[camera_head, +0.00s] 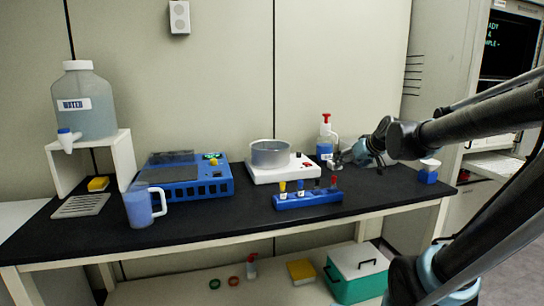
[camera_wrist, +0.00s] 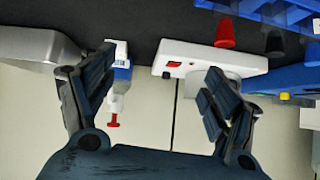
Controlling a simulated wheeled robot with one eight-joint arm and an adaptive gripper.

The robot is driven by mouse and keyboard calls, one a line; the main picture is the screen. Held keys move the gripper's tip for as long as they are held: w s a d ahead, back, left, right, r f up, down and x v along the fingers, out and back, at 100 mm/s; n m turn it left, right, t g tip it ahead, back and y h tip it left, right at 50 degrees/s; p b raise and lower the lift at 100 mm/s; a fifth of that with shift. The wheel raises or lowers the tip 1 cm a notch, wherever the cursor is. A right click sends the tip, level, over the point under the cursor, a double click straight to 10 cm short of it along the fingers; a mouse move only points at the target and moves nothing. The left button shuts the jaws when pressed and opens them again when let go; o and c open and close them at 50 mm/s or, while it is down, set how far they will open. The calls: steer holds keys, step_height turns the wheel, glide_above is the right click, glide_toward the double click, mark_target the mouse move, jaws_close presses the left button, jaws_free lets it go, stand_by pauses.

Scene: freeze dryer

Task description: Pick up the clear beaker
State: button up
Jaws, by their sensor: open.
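The clear beaker appears to be the see-through, bluish jug (camera_head: 138,208) with a light handle on its right side. It stands upright near the front left of the black bench in the head view. My gripper (camera_head: 340,157) is far to its right, over the back right of the bench by the wash bottle. In the wrist view my gripper (camera_wrist: 155,95) has its two fingers spread wide, with nothing between them. The jug does not show in the wrist view.
A blue device (camera_head: 185,177), a white hot plate (camera_head: 283,173) with a metal pan (camera_head: 270,153), a blue tube rack (camera_head: 307,199) and a red-topped wash bottle (camera_head: 325,140) share the bench (camera_head: 225,222). A water jug (camera_head: 85,108) stands on a white stand (camera_head: 122,160) at the left.

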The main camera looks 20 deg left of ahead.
steer(key=w+a+r+n+y, duration=0.3)
steer(key=a, duration=0.8)
steer(key=w+a+r+n+y, duration=0.2)
steer(key=w+a+y, duration=0.15)
steer(key=a, duration=0.65)
steer(key=shift+h, duration=0.25)
steer(key=shift+r+x, duration=0.2)
steer(key=shift+x, duration=4.2)
steer(key=shift+r+x, duration=0.2)
steer(key=shift+x, duration=4.25)
steer(key=shift+w, duration=0.1)
steer(key=c, duration=1.8)
steer(key=shift+o, duration=0.2)
steer(key=shift+r, duration=0.15)
